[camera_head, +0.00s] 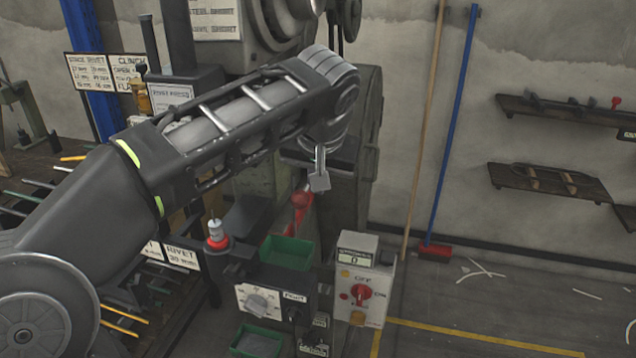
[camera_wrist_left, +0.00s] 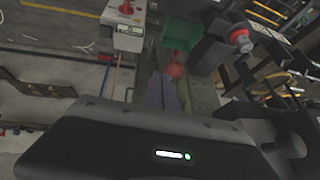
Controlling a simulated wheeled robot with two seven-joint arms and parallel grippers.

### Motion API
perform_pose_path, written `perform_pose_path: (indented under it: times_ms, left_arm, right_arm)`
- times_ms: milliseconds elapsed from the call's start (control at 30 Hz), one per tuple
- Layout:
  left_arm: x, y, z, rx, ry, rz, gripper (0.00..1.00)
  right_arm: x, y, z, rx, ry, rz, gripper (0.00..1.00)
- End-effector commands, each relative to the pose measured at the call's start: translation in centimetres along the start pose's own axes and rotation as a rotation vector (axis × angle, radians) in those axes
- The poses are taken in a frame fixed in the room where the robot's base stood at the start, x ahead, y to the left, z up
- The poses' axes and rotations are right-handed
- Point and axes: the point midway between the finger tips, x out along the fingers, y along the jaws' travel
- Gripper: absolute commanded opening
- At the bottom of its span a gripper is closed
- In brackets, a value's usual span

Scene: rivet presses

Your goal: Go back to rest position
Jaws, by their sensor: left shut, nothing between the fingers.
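My left arm comes in from the left and reaches across the head view. My left gripper (camera_head: 320,178) hangs down at its end, shut and empty, in front of the grey press body (camera_head: 367,120). In the left wrist view, its closed fingers (camera_wrist_left: 163,92) show beyond the dark wrist housing. My right gripper is in neither view.
A green tray (camera_head: 287,252) and a control box with a red knob (camera_head: 361,292) stand below the gripper. A red-ringed post (camera_head: 217,238) rises to the left. Broom handles and shelves (camera_head: 548,184) are at the right wall. Floor at lower right is mostly clear.

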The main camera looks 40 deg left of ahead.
Motion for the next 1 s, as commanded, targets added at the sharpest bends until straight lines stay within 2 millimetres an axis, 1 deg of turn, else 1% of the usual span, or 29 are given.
perform_pose_path:
  times_ms: [700,767,867,967,1000]
  left_arm:
    - [0.0,0.0,0.0,0.004,0.0,0.0,0.0]
    - [0.0,0.1,-0.3,0.017,0.012,0.006,0.0]
    - [0.0,1.2,-1.6,0.047,0.067,0.049,0.0]
    - [0.3,4.0,-3.1,0.099,0.152,0.139,0.0]
    - [0.8,5.6,-3.6,0.126,0.188,0.187,0.0]
  right_arm:
    - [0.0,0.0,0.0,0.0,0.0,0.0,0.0]
    - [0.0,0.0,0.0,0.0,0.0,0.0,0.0]
    - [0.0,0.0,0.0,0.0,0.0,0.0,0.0]
    - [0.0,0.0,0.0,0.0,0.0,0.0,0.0]
    - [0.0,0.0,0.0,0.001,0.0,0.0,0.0]
